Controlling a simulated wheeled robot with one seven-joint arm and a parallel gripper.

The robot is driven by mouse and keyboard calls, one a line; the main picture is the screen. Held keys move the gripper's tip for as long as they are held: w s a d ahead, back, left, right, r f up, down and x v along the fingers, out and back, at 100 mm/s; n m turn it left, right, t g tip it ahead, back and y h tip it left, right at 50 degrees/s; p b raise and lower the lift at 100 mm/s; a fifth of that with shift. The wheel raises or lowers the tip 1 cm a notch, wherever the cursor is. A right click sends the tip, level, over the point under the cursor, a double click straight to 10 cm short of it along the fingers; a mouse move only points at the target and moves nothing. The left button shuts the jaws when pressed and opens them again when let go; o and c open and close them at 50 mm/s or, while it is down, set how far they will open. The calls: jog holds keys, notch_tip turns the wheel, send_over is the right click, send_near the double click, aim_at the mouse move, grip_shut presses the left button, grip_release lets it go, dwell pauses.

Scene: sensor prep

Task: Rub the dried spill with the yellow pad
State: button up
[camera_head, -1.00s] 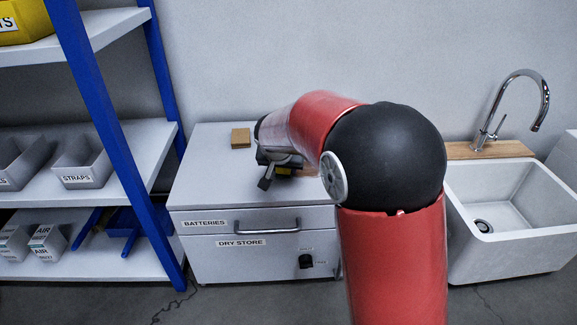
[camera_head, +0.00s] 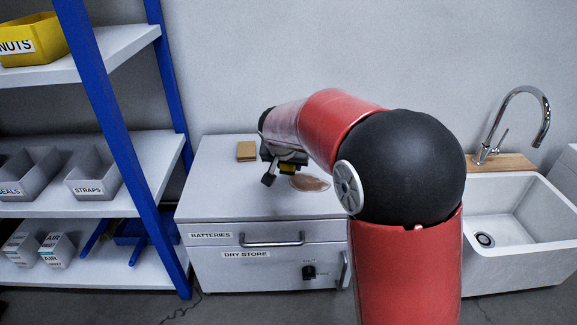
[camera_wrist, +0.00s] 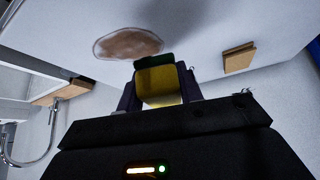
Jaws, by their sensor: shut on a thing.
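The yellow pad (camera_wrist: 158,86), with a dark green layer on one face, is held between the fingers of my gripper (camera_wrist: 157,92) in the wrist view. In the head view my gripper (camera_head: 276,172) is over the white cabinet top, and a bit of the yellow pad (camera_head: 288,169) shows at it. The dried spill (camera_head: 310,183) is a brown oval patch on the cabinet top, just right of the pad, partly behind my arm. The spill (camera_wrist: 128,43) shows whole in the wrist view, apart from the pad. I cannot tell whether the pad touches the top.
A tan block (camera_head: 246,151) lies on the cabinet top (camera_head: 215,190), left of my gripper. A blue-and-white shelf (camera_head: 100,90) with bins stands at the left. A white sink (camera_head: 515,260) with a tap (camera_head: 545,110) is at the right. The cabinet's front left top is clear.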

jog(key=shift+r+p, duration=0.75)
jog(key=shift+r, duration=0.7)
